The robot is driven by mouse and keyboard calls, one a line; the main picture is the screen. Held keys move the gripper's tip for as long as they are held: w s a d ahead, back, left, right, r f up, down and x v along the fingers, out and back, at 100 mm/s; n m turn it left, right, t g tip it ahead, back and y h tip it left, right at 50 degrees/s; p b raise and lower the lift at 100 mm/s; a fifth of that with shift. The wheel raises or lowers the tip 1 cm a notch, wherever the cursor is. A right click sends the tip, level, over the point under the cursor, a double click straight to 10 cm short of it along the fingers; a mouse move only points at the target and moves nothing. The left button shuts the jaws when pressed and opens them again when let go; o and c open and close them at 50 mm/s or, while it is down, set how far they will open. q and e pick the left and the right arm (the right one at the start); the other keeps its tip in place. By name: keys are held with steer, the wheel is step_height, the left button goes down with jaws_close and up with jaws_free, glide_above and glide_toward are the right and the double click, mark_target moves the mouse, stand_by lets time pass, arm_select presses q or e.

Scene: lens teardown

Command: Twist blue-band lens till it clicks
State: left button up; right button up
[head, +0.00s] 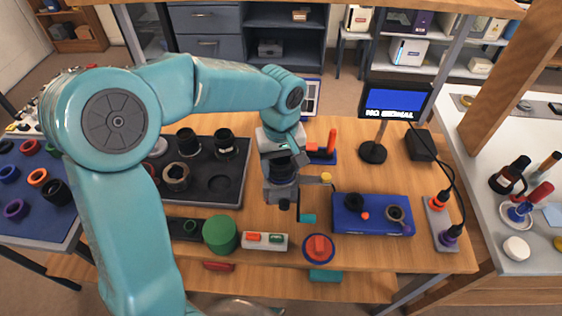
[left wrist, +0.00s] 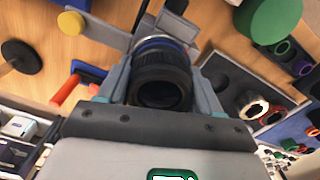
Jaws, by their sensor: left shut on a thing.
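The blue-band lens (left wrist: 162,82) is a black barrel with a blue ring at its far end in the left wrist view. In the head view the lens (head: 283,166) shows as a dark barrel, partly hidden by my gripper. My left gripper (head: 284,158) comes down from above and is shut on it, with one finger on each side in the left wrist view (left wrist: 160,85). The lens's far end meets a grey fixture (head: 281,191) with a yellow knob (head: 326,178). Whether it is fully seated I cannot tell. My right gripper is not in view.
A small monitor (head: 395,101) reads "NO SIGNAL". A dark tray (head: 232,196) with several lens parts lies left of the fixture. A green cylinder (head: 220,234), a red button (head: 319,248) and a blue box (head: 371,228) stand near the front. Bare wood shows between them.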

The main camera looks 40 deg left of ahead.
arm_select(q)
steer(key=shift+m, duration=1.3)
steer(key=shift+p, duration=0.35)
steer(key=shift+m, duration=0.6)
steer(key=c, duration=0.4)
steer(key=o, duration=1.7)
step_height(320, 180, up, 16)
steer(key=p, duration=0.1)
steer(key=shift+r, duration=0.15)
